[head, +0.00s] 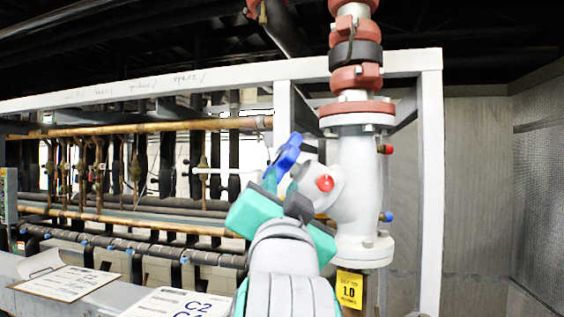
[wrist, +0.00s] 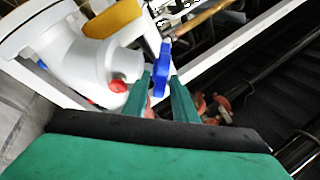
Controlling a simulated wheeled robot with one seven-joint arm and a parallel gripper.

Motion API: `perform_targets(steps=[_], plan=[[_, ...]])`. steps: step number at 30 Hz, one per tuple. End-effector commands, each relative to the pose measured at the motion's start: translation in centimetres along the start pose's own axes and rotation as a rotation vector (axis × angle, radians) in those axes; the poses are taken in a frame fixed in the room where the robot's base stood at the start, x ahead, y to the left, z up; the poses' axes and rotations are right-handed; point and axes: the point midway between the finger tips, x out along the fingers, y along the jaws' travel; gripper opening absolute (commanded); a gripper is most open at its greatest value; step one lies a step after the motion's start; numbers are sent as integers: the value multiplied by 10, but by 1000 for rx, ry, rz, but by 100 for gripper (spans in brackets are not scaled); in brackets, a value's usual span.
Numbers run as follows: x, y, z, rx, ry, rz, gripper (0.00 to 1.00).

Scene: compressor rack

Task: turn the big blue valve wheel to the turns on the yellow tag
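The big blue valve wheel (head: 288,152) stands nearly edge-on, at the left of a white angled valve body (head: 356,190). In the wrist view the blue wheel (wrist: 163,66) reaches down between my gripper's two green fingers (wrist: 162,82). The fingers sit one on each side of its rim. I cannot tell whether they press on it or leave a narrow gap. In the head view my gripper (head: 281,187) is just below the wheel, its fingers partly hidden by its own body. The yellow tag (head: 349,289) hangs under the valve and reads 1.0; its small print is unreadable.
A red cap (head: 325,183) sits on the valve body close to my gripper. A white frame post (head: 430,190) stands right of the valve. Copper and dark pipes (head: 130,235) run behind at left. A clipboard (head: 66,281) and a C2 sheet (head: 175,303) lie low at left.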

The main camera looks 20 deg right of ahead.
Motion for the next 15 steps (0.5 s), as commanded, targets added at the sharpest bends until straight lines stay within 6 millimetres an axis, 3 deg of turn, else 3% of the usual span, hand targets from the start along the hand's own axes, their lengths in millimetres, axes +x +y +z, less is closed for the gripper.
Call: perform_targets(steps=[3,8,15], plan=[[-2,-4,-11,9,6,-1,25],[9,-5,-12,10,4,0,25],[50,-4,-12,9,4,1,25]])
